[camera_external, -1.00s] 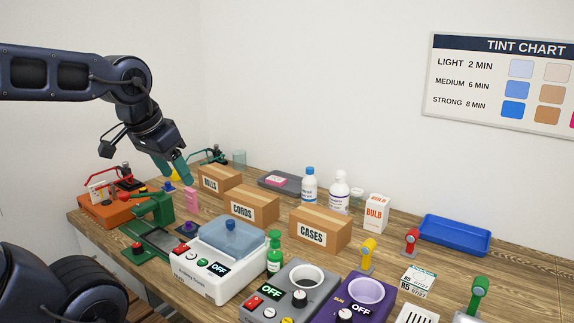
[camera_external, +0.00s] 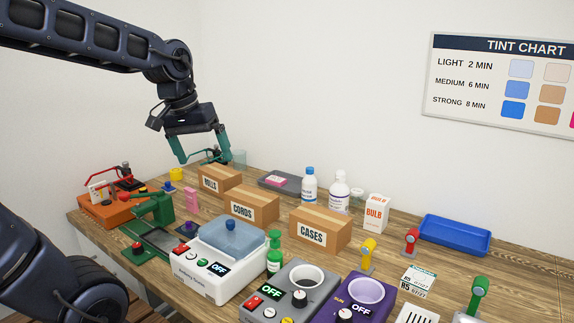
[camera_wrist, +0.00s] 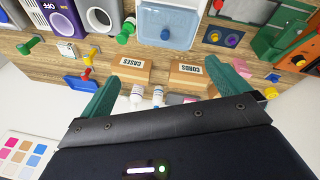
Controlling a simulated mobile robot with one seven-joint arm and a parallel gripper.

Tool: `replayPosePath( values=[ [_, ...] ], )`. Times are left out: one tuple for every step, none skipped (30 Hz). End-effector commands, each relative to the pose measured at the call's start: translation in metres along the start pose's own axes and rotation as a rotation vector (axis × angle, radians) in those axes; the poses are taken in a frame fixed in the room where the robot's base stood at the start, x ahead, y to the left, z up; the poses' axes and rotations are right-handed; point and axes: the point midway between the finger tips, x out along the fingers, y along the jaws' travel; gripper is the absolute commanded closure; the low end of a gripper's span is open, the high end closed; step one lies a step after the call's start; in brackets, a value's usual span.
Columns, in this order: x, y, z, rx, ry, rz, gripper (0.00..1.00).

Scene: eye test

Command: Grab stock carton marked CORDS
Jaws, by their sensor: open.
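The brown carton marked CORDS (camera_external: 252,207) sits on the wooden table, between the CASES carton (camera_external: 320,231) and a third carton (camera_external: 219,182) at the back left whose label is hard to read. In the wrist view the CORDS carton (camera_wrist: 190,76) shows upside down, near the right finger, with the CASES carton (camera_wrist: 131,71) left of it. My gripper (camera_external: 204,159) has teal fingers spread apart and empty. It hangs above the back-left carton, up and left of the CORDS carton in the outside view. In the wrist view my gripper (camera_wrist: 168,80) frames both labelled cartons.
White bottles (camera_external: 339,192) and a dark tray (camera_external: 281,184) are behind. A blue tray (camera_external: 455,239) lies right.

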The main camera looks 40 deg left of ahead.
Motion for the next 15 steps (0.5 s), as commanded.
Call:
replayPosePath(
  values=[
    [0.005, 0.001, -0.012, -0.044, -0.02, 0.003, 0.0],
    [0.007, 0.001, -0.019, -0.071, -0.03, 0.005, 0.0],
    [0.011, 0.001, -0.028, -0.106, -0.043, 0.008, 0.0],
    [0.013, 0.001, -0.035, -0.132, -0.052, 0.01, 0.0],
    [0.016, 0.002, -0.041, -0.16, -0.062, 0.012, 0.0],
    [0.02, 0.001, -0.05, -0.194, -0.075, 0.015, 0.0],
    [0.023, 0.001, -0.057, -0.222, -0.084, 0.016, 0.0],
    [0.026, 0.001, -0.064, -0.248, -0.095, 0.017, 0.0],
    [0.031, 0.0, -0.073, -0.285, -0.107, 0.019, 0.0],
    [0.034, 0.0, -0.079, -0.31, -0.116, 0.02, 0.0],
    [0.038, -0.001, -0.086, -0.338, -0.127, 0.02, 0.0],
    [0.043, -0.001, -0.095, -0.372, -0.139, 0.021, 0.0],
    [0.047, -0.002, -0.101, -0.4, -0.149, 0.022, 0.0],
    [0.052, -0.003, -0.108, -0.426, -0.158, 0.021, 0.0],
    [0.057, -0.005, -0.117, -0.463, -0.17, 0.022, 0.0]
  ],
)
